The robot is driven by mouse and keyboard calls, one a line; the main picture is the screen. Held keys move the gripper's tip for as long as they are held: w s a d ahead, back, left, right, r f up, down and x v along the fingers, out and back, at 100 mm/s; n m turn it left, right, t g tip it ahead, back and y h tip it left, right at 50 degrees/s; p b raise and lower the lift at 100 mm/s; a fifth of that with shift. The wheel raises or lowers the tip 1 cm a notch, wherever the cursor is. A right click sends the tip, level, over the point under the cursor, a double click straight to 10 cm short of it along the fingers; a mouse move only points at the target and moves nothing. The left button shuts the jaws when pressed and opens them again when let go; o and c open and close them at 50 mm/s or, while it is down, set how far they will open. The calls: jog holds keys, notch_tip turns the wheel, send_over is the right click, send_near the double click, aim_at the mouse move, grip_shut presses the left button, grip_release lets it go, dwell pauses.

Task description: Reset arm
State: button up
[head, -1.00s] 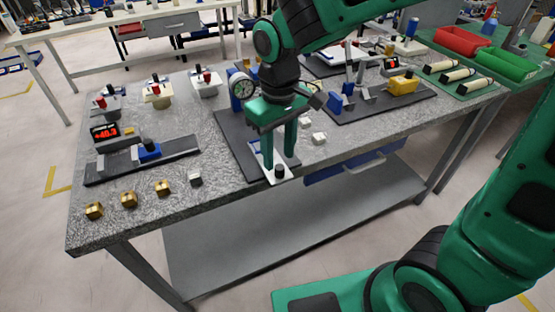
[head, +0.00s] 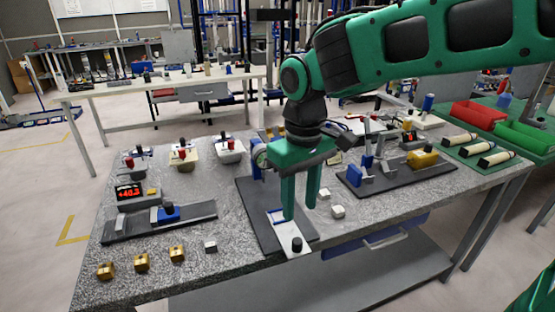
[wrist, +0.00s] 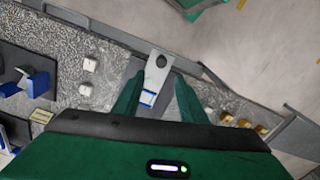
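My gripper (head: 300,210) hangs fingers-down over the near edge of the bench, above a dark fixture base (head: 250,215). Its two green fingers are apart and nothing is held between them.
The bench (head: 200,260) also carries a display fixture (head: 130,194), several brass blocks (head: 141,262), white blocks (head: 338,211) and a second fixture with a yellow block (head: 422,160). Red (head: 477,116) and green (head: 524,137) bins stand at right. Above the bench's left part is free room.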

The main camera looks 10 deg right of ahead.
jog(key=s+d+f+m, duration=0.1)
jog(key=s+d+m, duration=0.15)
jog(key=d, duration=0.75)
jog(key=s+d+m, duration=0.2)
jog(key=d+m, duration=0.2)
jog(key=d, duration=0.6)
jog(key=s+d+f+m, duration=0.4)
jog(key=s+d+m, duration=0.1)
jog(key=s+d, duration=0.5)
jog(key=shift+s+d+m, duration=0.2)
jog(key=shift+s+m, duration=0.15)
jog(key=shift+s, duration=0.8)
jog(key=shift+w+f, duration=0.1)
jog(key=shift+w+f, duration=0.2)
jog(key=shift+w, duration=0.3)
